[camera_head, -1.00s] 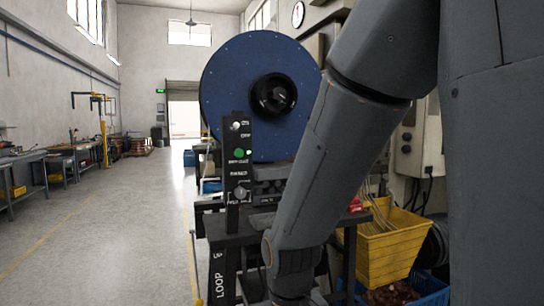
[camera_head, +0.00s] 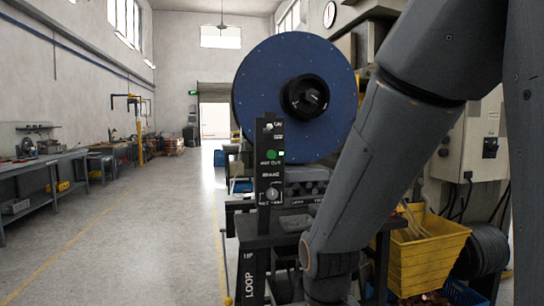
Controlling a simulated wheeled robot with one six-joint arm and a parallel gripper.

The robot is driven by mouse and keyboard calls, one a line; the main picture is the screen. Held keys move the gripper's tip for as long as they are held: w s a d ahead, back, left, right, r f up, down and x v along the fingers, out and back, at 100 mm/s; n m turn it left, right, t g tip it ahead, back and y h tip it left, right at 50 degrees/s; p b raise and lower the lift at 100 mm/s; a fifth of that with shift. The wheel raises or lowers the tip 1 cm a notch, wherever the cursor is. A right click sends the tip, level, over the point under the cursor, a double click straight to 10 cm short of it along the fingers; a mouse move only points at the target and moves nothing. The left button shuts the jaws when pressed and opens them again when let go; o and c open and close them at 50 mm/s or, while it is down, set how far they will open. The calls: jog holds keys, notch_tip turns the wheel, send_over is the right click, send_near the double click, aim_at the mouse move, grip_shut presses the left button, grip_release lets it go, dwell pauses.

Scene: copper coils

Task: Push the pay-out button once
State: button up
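A dark upright control panel (camera_head: 268,176) stands in front of a large blue reel (camera_head: 262,98). On it is a green round button (camera_head: 271,154), with small blurred lettering beside and below it. A light knob (camera_head: 268,127) is near the panel's top and a grey rotary knob (camera_head: 272,194) near its bottom. I cannot read for certain which control is labelled pay-out. My arm reaches down across the right side of the picture, right of the panel. My gripper is below the bottom edge and does not show.
The panel stands on a dark machine frame marked LOOP (camera_head: 250,285). A yellow crate (camera_head: 430,262) is at the lower right, near a black coil (camera_head: 488,248). A workbench (camera_head: 40,172) lines the left wall. The floor (camera_head: 130,235) between is clear.

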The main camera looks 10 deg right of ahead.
grip_shut()
dwell(1.4)
